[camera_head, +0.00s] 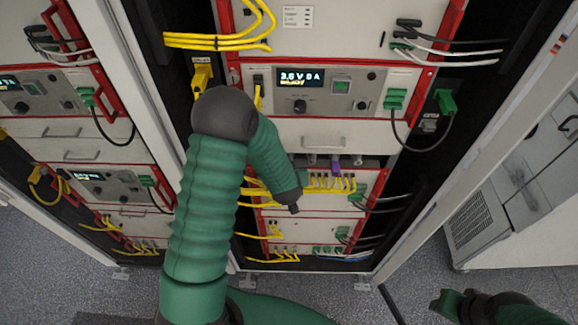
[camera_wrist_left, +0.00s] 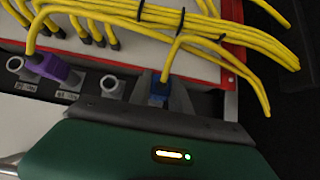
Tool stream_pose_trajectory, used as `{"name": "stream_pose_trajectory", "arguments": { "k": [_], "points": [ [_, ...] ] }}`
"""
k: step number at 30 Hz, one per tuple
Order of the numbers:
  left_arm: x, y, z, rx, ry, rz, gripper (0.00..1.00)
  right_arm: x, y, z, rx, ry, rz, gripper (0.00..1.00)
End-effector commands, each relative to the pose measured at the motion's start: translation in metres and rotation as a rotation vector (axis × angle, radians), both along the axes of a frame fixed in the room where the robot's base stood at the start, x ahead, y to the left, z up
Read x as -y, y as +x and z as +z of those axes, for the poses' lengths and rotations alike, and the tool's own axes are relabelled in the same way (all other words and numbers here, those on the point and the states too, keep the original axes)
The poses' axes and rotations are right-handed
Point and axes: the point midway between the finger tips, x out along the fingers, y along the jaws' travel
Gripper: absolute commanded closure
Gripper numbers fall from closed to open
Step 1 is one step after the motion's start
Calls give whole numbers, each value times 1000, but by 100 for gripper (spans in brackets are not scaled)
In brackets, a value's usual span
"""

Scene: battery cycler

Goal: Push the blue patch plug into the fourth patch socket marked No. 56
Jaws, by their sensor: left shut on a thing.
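The blue patch plug (camera_wrist_left: 159,91) sits between the grey fingers of my left gripper (camera_wrist_left: 165,95) in the left wrist view, with a yellow cable rising from it. The gripper is shut on it. The plug's far end and any socket under it are hidden, so I cannot tell whether it is seated.
Yellow cables (camera_wrist_left: 190,22) bundle close above the blue plug. In the head view the purple plug (camera_head: 334,164) shows in the socket row, above a yellow-cabled panel (camera_head: 330,205). A drawer front (camera_head: 320,133) lies above the row. A white rack post (camera_head: 450,190) stands to the right.

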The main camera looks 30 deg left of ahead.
Motion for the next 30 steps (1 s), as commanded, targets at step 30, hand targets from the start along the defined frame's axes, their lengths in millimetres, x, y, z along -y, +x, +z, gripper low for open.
{"name": "stream_pose_trajectory", "arguments": {
  "k": [30],
  "points": [
    [23,-37,0,0,1,-1,99,0,0,-2,0,0,0,62]
  ]
}}
